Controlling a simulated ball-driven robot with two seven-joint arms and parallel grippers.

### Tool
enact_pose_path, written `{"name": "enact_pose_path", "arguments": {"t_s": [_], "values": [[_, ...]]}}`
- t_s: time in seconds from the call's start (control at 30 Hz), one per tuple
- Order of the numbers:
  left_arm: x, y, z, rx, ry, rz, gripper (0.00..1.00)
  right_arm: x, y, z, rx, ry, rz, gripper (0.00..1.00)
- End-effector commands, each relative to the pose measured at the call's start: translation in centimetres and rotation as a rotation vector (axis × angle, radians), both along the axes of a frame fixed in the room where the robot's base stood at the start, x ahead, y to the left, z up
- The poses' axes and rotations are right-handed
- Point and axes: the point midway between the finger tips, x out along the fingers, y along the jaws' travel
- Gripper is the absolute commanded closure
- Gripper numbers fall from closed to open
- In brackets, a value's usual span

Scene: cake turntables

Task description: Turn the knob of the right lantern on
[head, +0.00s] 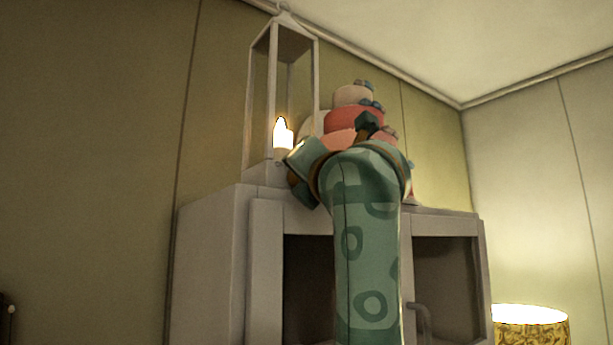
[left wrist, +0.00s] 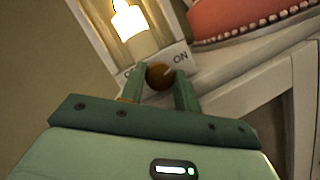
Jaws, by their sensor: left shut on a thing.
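A pale lantern (head: 250,100) with an open frame stands on top of the cabinet in the head view. A glowing candle (head: 283,135) stands inside it, and it also shows in the left wrist view (left wrist: 129,22). No second lantern is in view. In the left wrist view, a round brown knob (left wrist: 158,77) sits on the lantern's base, with the word "ON" to its upper right and a partly covered label to its left. My left gripper (left wrist: 160,72) is shut on the knob, one finger on each side. In the head view my arm hides the knob.
A tiered pink and cream cake (head: 352,118) stands on the cabinet just right of the lantern, close to my left gripper. The grey cabinet (head: 212,255) has open, dark compartments below. A patterned lampshade (head: 530,328) glows at the lower right.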

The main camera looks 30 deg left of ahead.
Motion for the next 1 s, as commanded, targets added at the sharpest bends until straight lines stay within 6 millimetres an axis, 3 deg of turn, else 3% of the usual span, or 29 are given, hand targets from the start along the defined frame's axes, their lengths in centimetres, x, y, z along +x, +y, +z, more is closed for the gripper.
{"name": "enact_pose_path", "arguments": {"t_s": [0.3,0.8,0.83,0.9,1.0], "values": [[0.02,-0.03,0.04,0.044,0.108,-0.002,0.91,0.03,-0.05,0.0,-0.001,0.0,-0.001,1.0],[0.01,-0.04,0.05,0.054,0.128,-0.001,0.91,0.05,-0.16,0.01,-0.002,-0.001,0.0,1.0],[0.01,-0.04,0.05,0.054,0.128,-0.001,0.66,0.04,-0.16,0.01,-0.002,-0.001,0.0,1.0],[0.02,-0.03,0.05,0.052,0.128,-0.001,0.47,0.04,-0.16,0.01,-0.002,-0.001,0.0,1.0],[0.07,-0.03,-0.02,0.051,0.129,-0.002,0.47,0.05,-0.17,0.01,-0.002,-0.001,0.0,1.0]]}}
